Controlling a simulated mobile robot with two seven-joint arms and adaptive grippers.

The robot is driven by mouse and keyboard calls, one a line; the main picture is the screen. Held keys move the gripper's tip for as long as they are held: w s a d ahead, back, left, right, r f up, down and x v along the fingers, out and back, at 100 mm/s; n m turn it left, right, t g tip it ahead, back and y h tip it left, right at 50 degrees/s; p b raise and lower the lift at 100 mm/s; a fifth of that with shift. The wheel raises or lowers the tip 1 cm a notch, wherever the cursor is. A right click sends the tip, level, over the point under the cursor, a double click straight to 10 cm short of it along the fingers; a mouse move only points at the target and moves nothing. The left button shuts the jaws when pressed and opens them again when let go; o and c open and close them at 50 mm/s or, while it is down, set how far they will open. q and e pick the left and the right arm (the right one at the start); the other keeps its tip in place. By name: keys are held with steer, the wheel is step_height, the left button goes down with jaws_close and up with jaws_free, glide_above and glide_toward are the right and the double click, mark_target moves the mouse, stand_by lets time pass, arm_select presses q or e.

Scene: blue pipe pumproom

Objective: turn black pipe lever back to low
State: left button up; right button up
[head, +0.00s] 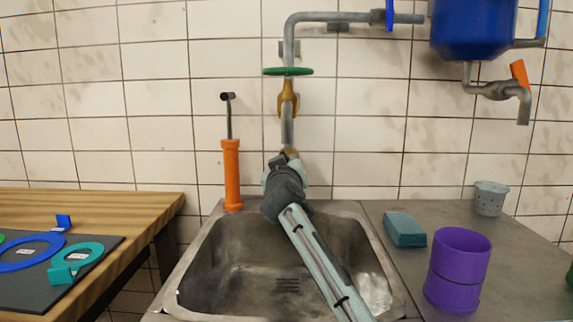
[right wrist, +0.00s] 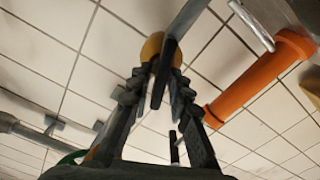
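The black lever (right wrist: 164,72) lies between the fingers of my right gripper (right wrist: 161,78) in the right wrist view. It crosses a yellow-orange fitting (right wrist: 151,45) on a grey pipe (right wrist: 186,18). The fingers are drawn in close on both sides of the lever, but I cannot tell whether they press on it. In the head view my right gripper (head: 286,168) is at the lower end of the vertical wall pipe (head: 288,128), above the back of the sink, and it hides the lever. My left gripper is not in view.
An orange pump (head: 232,175) stands left of the right gripper. Above are a yellow fitting (head: 288,98) and a green handwheel (head: 287,71). The sink (head: 215,265) is below. A purple cup (head: 457,270) and teal block (head: 405,229) are on the right counter.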

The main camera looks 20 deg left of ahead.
steer(key=shift+f+m, duration=0.1)
steer(key=shift+m, duration=0.2)
jaws_close()
steer(key=m+b, duration=0.2)
steer(key=m, duration=0.1)
steer(key=shift+d+m, duration=0.15)
steer(key=shift+m, duration=0.15)
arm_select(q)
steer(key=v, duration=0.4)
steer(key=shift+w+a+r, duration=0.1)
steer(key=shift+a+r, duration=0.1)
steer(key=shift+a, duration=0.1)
arm_select(e)
steer(key=o, duration=0.6)
jaws_free()
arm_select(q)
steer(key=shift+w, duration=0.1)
arm_select(e)
steer(key=v, duration=1.2)
steer(key=shift+r, duration=0.2)
